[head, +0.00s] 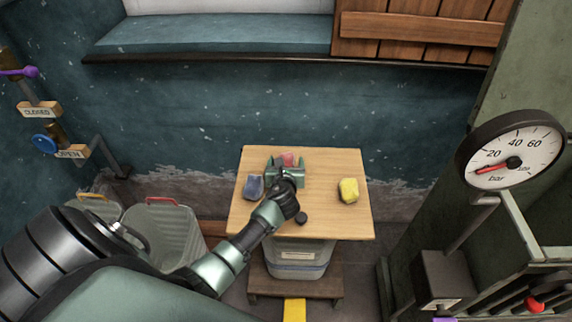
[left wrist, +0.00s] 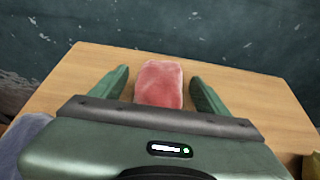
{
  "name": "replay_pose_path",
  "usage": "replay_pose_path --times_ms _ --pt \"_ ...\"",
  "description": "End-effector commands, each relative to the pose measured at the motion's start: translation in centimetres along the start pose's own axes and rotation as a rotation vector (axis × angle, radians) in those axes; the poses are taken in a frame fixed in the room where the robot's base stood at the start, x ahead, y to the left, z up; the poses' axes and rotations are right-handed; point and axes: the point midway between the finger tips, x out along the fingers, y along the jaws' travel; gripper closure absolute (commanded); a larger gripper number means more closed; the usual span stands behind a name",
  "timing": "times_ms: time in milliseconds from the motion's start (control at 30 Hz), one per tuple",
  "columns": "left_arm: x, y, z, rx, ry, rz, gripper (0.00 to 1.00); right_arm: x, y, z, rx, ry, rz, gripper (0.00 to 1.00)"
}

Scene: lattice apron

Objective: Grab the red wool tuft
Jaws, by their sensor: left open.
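The red wool tuft (head: 289,158) is a soft pinkish-red block on the wooden board, near its back edge. In the left wrist view the tuft (left wrist: 159,84) lies between the two green fingers of my left gripper (left wrist: 160,88), with a gap on each side. My left gripper (head: 287,163) is open in the head view, and it hides part of the tuft. My right gripper is in neither view.
On the board (head: 330,222), a blue tuft (head: 253,187) lies left of my gripper and a yellow tuft (head: 349,190) lies to the right. A small dark round piece (head: 301,218) is near the front. A pressure gauge (head: 512,150) stands at right.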

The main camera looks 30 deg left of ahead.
Motion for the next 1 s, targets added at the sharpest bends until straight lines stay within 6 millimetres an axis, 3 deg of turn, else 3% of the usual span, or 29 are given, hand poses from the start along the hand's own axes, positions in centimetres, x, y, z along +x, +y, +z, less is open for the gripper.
replay_pose_path --times_ms 100,300,333,733,867,1000 --pt "0.0 0.0 0.0 0.0 0.0 0.0 0.27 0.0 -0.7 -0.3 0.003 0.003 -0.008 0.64" --pt "-0.1 0.0 0.0 0.0 0.0 0.0 0.83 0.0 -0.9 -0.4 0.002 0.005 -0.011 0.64" --pt "-0.1 0.0 0.0 0.0 0.0 0.0 0.88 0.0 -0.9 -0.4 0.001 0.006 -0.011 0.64" --pt "-0.2 0.0 0.5 0.0 -0.001 0.0 0.88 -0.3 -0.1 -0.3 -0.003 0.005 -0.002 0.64" --pt "-0.7 0.0 1.8 0.0 -0.003 -0.001 0.88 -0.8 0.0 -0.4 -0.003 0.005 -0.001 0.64" --pt "-1.8 0.0 4.4 0.0 -0.005 0.0 0.88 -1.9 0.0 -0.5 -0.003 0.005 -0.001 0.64"
